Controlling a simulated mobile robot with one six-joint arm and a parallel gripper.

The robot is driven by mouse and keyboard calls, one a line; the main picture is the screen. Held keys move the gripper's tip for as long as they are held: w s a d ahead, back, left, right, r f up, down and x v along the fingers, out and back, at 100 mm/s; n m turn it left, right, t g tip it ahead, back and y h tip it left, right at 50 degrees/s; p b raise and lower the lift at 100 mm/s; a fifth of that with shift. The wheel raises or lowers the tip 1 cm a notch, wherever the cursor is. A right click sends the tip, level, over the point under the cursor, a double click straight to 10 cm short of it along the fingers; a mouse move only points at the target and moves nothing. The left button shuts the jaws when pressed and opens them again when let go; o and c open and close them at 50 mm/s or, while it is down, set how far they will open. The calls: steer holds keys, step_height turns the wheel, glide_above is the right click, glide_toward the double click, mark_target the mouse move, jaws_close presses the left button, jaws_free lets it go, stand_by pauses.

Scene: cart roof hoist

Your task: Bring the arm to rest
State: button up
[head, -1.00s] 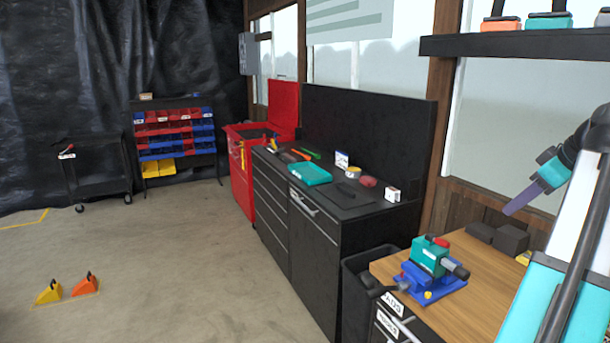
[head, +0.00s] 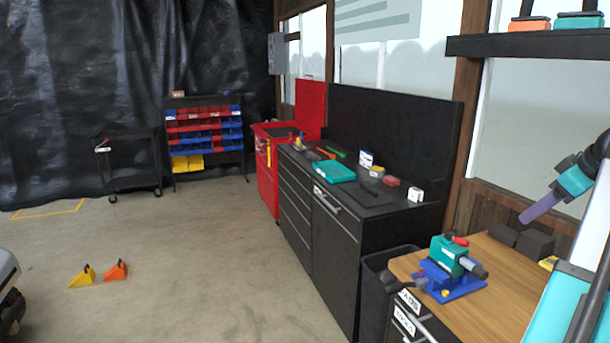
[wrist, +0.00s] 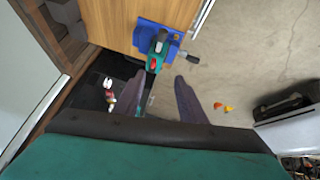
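My gripper (head: 524,219) is at the right of the head view, with purple fingers hanging over the wooden workbench top (head: 505,262). In the wrist view my gripper (wrist: 159,78) has its two fingers apart with nothing held between them. The fingers point towards the bench's edge, with the blue and teal vise (head: 450,266) beyond them; the vise also shows in the wrist view (wrist: 158,45). In the head view the vise stands to the left of the gripper and is apart from it. Part of my arm runs out of the picture at the right.
Dark blocks (head: 535,244) lie on the bench behind the vise. A shelf (head: 530,45) hangs above. A black cabinet (head: 320,230) and red cabinet (head: 267,185) line the wall. Wheel chocks (head: 98,273) sit on open floor, and a vehicle's corner (head: 8,285) shows at left.

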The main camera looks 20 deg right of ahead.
steer(key=w+a+f+n+g+y+b, duration=0.1)
steer(key=w+a+f+y, duration=0.1)
steer(key=w+a+f, duration=0.35)
steer(key=w+a+f+n+g+y+b, duration=0.1)
steer(key=w+a+f, duration=0.2)
steer(key=w+f, duration=0.6)
steer(key=w+a+f+n+y+b, duration=0.15)
steer(key=w+a+f, duration=0.25)
steer(key=f, duration=0.6)
steer(key=w+a+f+n+g+y+b, duration=0.1)
steer(key=w+a+f+g, duration=0.15)
steer(key=a+f, duration=0.9)
steer(key=w+a+f+g+y+b, duration=0.1)
steer(key=w+a+f+g, duration=0.15)
steer(key=a+f, duration=0.95)
steer(key=s+a+f+g+b, duration=0.1)
steer(key=s+a+f, duration=0.35)
steer(key=f, duration=0.45)
steer(key=s+a+f+g+b, duration=0.1)
steer(key=s+a+f+g, duration=0.15)
steer(key=a+f, duration=0.45)
steer(key=s+a+f+g, duration=0.1)
steer(key=s+a+f, duration=0.35)
steer(key=f, duration=0.55)
steer(key=s+a+f+m+h+b, duration=0.2)
steer(key=s+f+m+h, duration=0.3)
steer(key=s+f, duration=1)
steer(key=shift+s+a+f+m+g, duration=0.35)
steer(key=shift+s+m, duration=0.2)
steer(key=shift+s, duration=0.9)
